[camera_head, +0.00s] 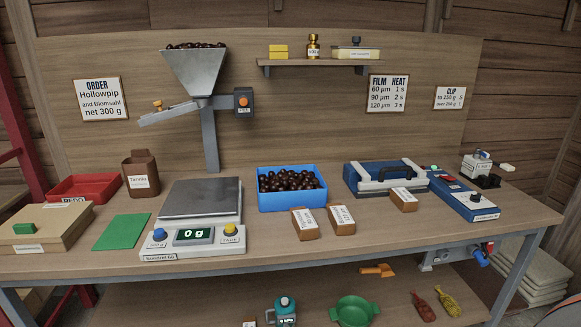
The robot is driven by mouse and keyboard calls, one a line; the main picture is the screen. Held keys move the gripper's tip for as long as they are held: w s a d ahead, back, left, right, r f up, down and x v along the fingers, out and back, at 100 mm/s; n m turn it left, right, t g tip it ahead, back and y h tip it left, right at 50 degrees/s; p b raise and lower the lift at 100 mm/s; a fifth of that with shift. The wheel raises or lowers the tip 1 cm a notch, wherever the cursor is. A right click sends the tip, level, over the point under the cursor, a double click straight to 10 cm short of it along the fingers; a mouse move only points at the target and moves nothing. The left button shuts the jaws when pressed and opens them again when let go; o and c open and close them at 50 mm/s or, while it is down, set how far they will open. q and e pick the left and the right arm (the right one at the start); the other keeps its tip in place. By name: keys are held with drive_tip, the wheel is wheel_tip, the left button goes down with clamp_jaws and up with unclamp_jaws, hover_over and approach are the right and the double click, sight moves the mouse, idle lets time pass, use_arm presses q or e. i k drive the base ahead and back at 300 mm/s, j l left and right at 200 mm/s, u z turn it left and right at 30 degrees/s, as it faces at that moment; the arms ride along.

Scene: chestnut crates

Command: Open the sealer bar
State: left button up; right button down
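The sealer (352,182) is a blue unit at the right of centre on the bench. Its pale sealer bar (372,185) with a black handle (398,168) lies low along the blue body and looks closed. A long blue control box (462,196) with a red button and small lights stands to its right; I cannot tell if it joins the sealer. Neither of my grippers is in view.
A brown packet (404,200) stands close in front of the sealer. A blue crate of chestnuts (292,203) is at its left, with two more packets (305,223) in front. The scale (200,200) reads 0 g. Bare bench lies in front of the control box.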

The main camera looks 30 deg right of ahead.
sight(366, 184)
drive_tip(key=z, duration=1.7)
